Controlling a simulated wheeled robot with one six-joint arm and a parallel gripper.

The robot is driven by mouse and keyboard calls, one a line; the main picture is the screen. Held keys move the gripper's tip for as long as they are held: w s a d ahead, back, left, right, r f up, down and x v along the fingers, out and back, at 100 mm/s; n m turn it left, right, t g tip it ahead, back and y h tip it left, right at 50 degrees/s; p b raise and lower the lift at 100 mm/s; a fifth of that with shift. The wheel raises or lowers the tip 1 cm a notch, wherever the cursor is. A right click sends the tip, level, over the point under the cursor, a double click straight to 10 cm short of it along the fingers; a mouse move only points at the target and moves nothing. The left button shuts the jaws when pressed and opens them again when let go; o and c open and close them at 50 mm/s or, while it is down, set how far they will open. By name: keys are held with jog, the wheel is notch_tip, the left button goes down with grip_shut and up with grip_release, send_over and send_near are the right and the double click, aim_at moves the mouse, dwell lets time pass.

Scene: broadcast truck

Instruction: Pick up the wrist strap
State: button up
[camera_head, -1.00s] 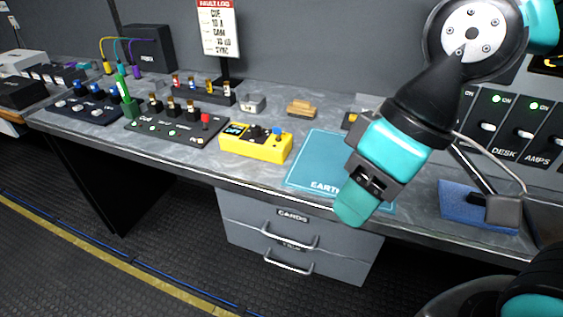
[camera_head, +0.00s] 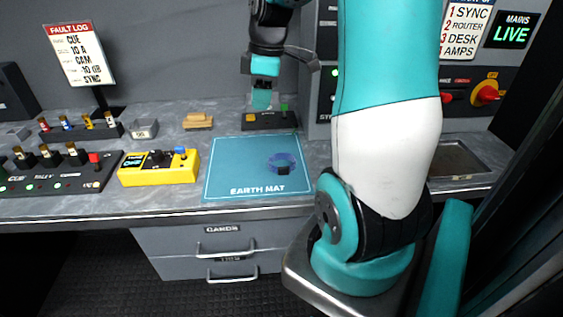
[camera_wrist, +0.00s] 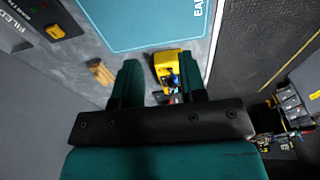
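The wrist strap (camera_head: 283,163) is a blue loop with a dark block at its front. It lies on the right half of the teal earth mat (camera_head: 230,170). My gripper (camera_head: 262,98) is above the back of the bench, behind and slightly left of the strap, and apart from it. In the wrist view its two teal fingers (camera_wrist: 158,80) stand apart with nothing held between them. The mat shows at the top of the wrist view (camera_wrist: 140,22), but the strap is not visible there.
A yellow box with knobs (camera_head: 158,168) stands left of the mat. A dark box with a green button (camera_head: 270,119) sits behind the mat, below my gripper. A tan block (camera_head: 198,120) is at back left. A metal tray (camera_head: 455,160) lies at right, beyond my arm.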

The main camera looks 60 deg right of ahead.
jog(key=s+d+f, duration=0.2)
jog(key=d, duration=0.4)
send_over(280, 153)
notch_tip(280, 153, down, 10)
jog(key=shift+d+r, duration=0.1)
notch_tip(280, 153, down, 7)
jog(key=shift+d+r+p, duration=0.15)
jog(key=shift+r+p, duration=0.05)
jog(key=shift+p, duration=0.3)
grip_shut()
